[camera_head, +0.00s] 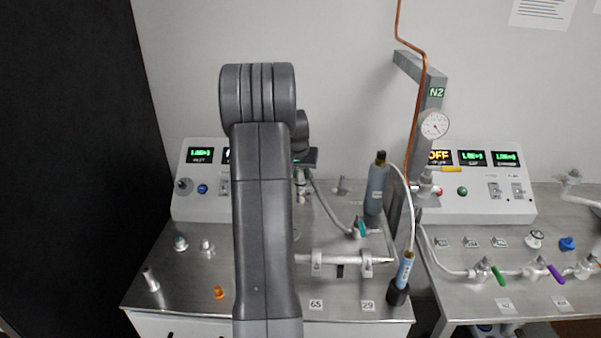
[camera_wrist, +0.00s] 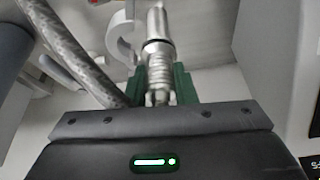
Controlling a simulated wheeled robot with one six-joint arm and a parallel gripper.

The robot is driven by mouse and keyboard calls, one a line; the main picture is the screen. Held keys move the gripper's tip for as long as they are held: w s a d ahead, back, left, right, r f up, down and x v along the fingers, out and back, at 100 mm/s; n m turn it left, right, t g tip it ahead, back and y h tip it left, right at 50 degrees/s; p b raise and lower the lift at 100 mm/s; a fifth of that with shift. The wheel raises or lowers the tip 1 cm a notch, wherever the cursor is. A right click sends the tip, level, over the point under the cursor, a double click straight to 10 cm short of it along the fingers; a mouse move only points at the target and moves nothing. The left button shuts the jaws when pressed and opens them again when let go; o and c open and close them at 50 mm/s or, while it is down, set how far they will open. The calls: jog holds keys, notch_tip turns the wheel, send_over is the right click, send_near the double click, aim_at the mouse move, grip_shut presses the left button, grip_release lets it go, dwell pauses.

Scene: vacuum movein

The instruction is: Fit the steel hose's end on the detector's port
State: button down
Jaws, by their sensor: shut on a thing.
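My gripper (camera_wrist: 161,82) has green fingers, and in the wrist view they are shut on the steel hose's end (camera_wrist: 159,58), a ribbed metal fitting pointing up the picture. A narrower metal piece (camera_wrist: 156,22) shows at its top; I cannot tell whether it is the hose's tip or a port. The braided steel hose (camera_wrist: 72,42) curves down on the left toward the gripper. In the head view my arm hides most of the gripper, and a grey hose (camera_head: 327,203) runs from below it to a teal-handled valve (camera_head: 360,229). I cannot make out the detector's port.
A grey gas cylinder (camera_head: 376,190) stands right of my arm, and a blue one (camera_head: 404,270) stands in front of it. Control boxes (camera_head: 199,208) and (camera_head: 486,207) stand at the back. A horizontal pipe (camera_head: 340,259) crosses the left steel table. A pale curved bracket (camera_wrist: 121,42) is close by the held end.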

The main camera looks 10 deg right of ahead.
dwell(0.3)
jog(key=c, duration=1.1)
grip_release()
jog(key=shift+f, duration=0.1)
jog(key=b+v, duration=0.1)
jog(key=v, duration=1.3)
jog(key=shift+b, duration=0.3)
jog(key=shift+f, duration=0.15)
jog(key=p+x, duration=0.1)
jog(key=x, duration=1.2)
jog(key=shift+w+f+p, duration=0.2)
jog(key=shift+f+p, duration=0.05)
jog(key=shift+p, duration=0.05)
jog(key=shift+r, duration=0.1)
jog(key=shift+r, duration=0.1)
